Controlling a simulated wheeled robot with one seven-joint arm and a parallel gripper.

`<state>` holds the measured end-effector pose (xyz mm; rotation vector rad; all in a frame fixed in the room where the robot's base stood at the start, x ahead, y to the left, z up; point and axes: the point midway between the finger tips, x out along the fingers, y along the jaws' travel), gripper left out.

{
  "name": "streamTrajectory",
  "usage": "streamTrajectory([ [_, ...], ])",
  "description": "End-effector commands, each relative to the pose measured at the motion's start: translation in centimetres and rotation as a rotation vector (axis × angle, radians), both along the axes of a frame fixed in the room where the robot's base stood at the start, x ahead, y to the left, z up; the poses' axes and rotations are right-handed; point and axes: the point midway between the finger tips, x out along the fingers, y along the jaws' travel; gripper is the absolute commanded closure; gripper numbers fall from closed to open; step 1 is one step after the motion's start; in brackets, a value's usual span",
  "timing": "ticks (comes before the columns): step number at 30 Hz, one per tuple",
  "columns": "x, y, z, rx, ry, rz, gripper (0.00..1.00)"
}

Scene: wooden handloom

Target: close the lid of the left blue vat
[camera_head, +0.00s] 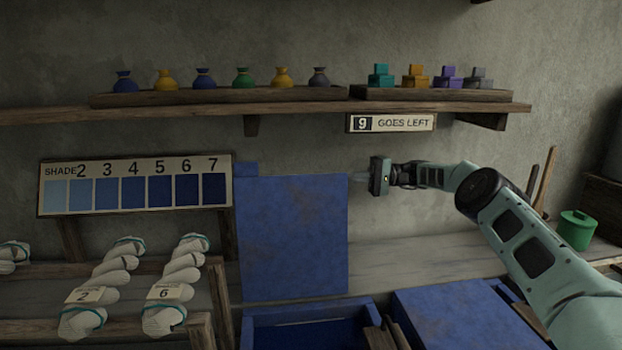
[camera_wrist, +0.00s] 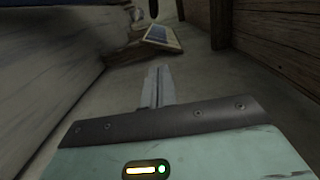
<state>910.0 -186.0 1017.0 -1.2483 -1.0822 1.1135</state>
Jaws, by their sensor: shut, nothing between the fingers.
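The left blue vat (camera_head: 262,338) stands at the bottom centre of the head view, and its dark inside shows. Its blue lid (camera_head: 292,238) stands raised, nearly upright, above the vat's back. My gripper (camera_head: 359,177) is just right of the lid's upper right edge, its fingers pointing left. A small gap seems to lie between fingertips and lid; depth is hard to judge. In the wrist view my fingers (camera_wrist: 157,86) are together and empty. The lid cannot be made out surely in the wrist view.
A second blue vat's lid (camera_head: 465,315) lies flat at the right, under my arm. A shade board (camera_head: 135,184) and skeins (camera_head: 165,312) are at left. A green canister (camera_head: 576,229) stands right.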

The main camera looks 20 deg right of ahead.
Motion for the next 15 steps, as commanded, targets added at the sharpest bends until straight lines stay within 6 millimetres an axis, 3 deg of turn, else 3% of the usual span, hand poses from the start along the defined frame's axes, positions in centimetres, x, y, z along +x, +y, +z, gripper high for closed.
streamTrajectory([
  [8, 0.2, 1.6, 0.2, 0.000, 0.002, 0.004, 1.00],
  [15, 0.8, 6.3, 0.3, 0.000, 0.003, 0.005, 1.00],
])
